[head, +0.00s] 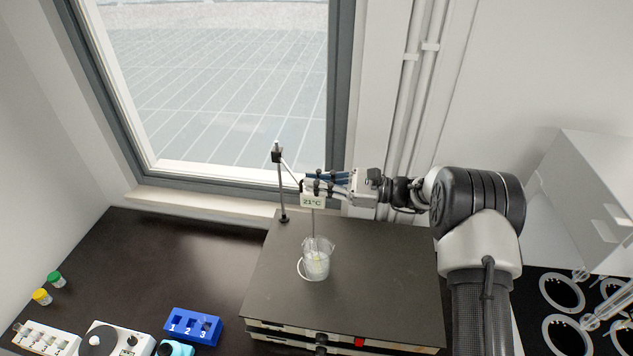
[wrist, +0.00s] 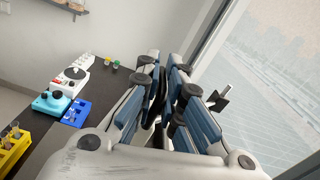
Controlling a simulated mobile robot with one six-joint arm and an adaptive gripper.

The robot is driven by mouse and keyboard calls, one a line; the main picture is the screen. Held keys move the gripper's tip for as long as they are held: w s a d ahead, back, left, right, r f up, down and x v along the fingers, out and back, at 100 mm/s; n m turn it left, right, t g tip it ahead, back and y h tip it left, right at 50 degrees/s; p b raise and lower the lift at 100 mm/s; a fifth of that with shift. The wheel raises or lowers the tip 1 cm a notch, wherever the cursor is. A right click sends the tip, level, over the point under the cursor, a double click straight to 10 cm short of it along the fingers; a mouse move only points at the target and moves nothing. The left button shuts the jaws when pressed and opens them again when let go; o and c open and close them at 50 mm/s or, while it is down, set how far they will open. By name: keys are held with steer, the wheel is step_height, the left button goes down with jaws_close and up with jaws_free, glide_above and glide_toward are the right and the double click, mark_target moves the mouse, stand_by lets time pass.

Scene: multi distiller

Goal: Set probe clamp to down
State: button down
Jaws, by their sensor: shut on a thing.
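The probe clamp (head: 277,155) is a small dark block near the top of an upright metal rod (head: 282,190). A thin bar slants from it down to the probe head with a 21°C display (head: 312,201). The thin metal probe (head: 313,225) hangs upright, its lower end in a glass beaker (head: 316,262) of clear liquid. My gripper (head: 318,184) comes from the right and is shut on the probe head, just above the display. In the wrist view my gripper (wrist: 162,105) has its fingers close together, hiding most of what they hold. A dark clamp piece (wrist: 222,99) shows beside them.
The beaker stands on a flat dark hotplate (head: 370,270) with a red button (head: 359,342). A blue numbered rack (head: 191,326) and a white device (head: 118,340) are at the front left. The window (head: 215,90) is behind. The dark bench at left is mostly clear.

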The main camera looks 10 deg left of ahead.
steer(key=shift+w, duration=0.1)
step_height(320, 180, down, 13)
steer(key=b, duration=1)
steer(key=shift+f, duration=0.2)
steer(key=c, duration=1.7)
jaws_free()
steer(key=shift+w+f, duration=0.1)
steer(key=d, duration=1.2)
steer(key=shift+w, duration=0.15)
